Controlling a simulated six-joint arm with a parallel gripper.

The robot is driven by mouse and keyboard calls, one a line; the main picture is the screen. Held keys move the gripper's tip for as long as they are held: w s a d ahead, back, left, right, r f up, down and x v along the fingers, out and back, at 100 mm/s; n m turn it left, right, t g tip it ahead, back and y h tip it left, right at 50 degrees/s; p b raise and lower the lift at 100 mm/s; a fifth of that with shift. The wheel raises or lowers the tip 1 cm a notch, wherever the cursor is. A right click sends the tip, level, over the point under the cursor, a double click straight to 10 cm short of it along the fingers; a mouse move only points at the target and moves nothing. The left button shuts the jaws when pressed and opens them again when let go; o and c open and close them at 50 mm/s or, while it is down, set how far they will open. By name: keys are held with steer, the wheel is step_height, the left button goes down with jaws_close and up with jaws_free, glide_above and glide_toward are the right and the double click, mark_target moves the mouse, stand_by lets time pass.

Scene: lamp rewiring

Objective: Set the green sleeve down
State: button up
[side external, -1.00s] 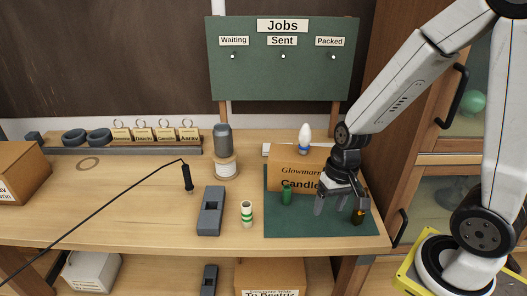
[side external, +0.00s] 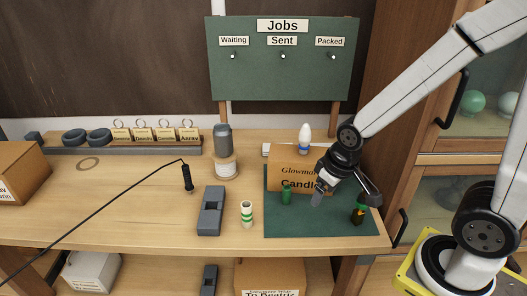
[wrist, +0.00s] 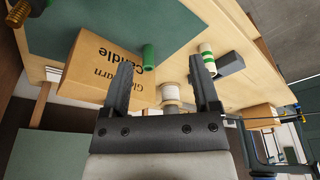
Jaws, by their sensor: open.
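The green sleeve (side external: 287,195) is a short green tube. It stands on the left part of the dark green mat (side external: 285,226), in front of the Glowmarn Candle box. It also shows in the wrist view (wrist: 149,57), beyond my fingertips. My gripper (side external: 346,196) is over the right part of the mat, to the right of the sleeve and apart from it. The jaws are wide apart with nothing between them; both fingers show in the wrist view (wrist: 161,66).
The cardboard box (side external: 290,160) stands at the mat's back, a white-tipped bulb (side external: 305,138) above it. A green-striped white tube (side external: 246,214) and grey block (side external: 211,210) are left of the mat.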

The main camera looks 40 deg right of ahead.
mark_target(287, 188)
steer(key=w+d+f+m, duration=0.1)
steer(key=w, duration=0.3)
steer(key=w+d+f+m+h, duration=0.1)
steer(key=w+f+m, duration=0.1)
steer(key=w, duration=0.2)
steer(key=w+d+f+m, duration=0.1)
steer(key=w+f, duration=0.1)
steer(key=w, duration=0.3)
steer(key=shift+d+f+m+t, duration=0.2)
steer(key=shift+d+m+t, duration=0.1)
steer(key=shift+f, duration=0.1)
steer(key=shift+x, duration=1.2)
steer(key=shift+f, duration=0.1)
steer(key=shift+x, duration=2.5)
steer(key=shift+s+d, duration=0.1)
jaws_close()
